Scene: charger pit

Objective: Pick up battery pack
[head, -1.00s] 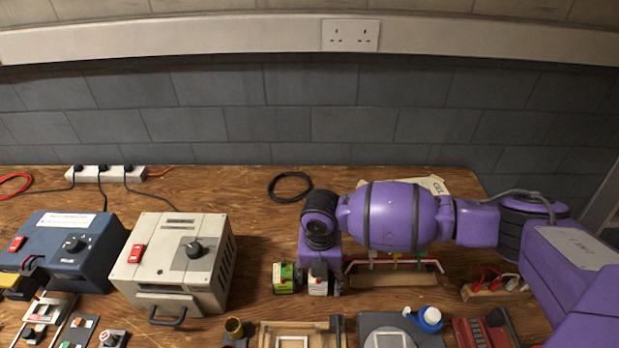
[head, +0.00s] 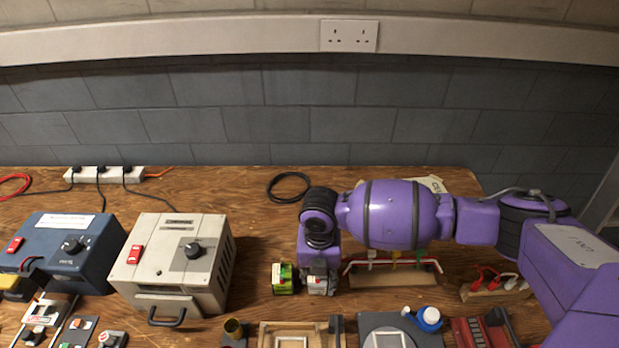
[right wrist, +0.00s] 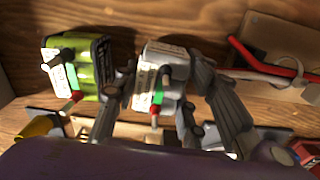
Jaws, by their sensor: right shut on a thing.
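A white-and-grey battery pack (head: 317,284) stands on the bench, with a white label and a small green tab on its near side. My right gripper (head: 318,272) comes down over it from above and is shut on it. In the right wrist view the fingers of the right gripper (right wrist: 163,95) lie on both sides of the white-and-grey pack (right wrist: 168,62). A green battery pack (head: 283,279) stands just left of it; it also shows in the right wrist view (right wrist: 92,65). I cannot tell whether the held pack touches the bench. My left gripper is not in view.
A beige charger unit (head: 178,262) and a blue unit (head: 62,250) stand left. A wooden rack with red-handled wire (head: 393,277) is close right of the gripper. A wooden frame (head: 302,330) and a grey plate (head: 405,325) lie in front. A black cable coil (head: 289,187) lies behind.

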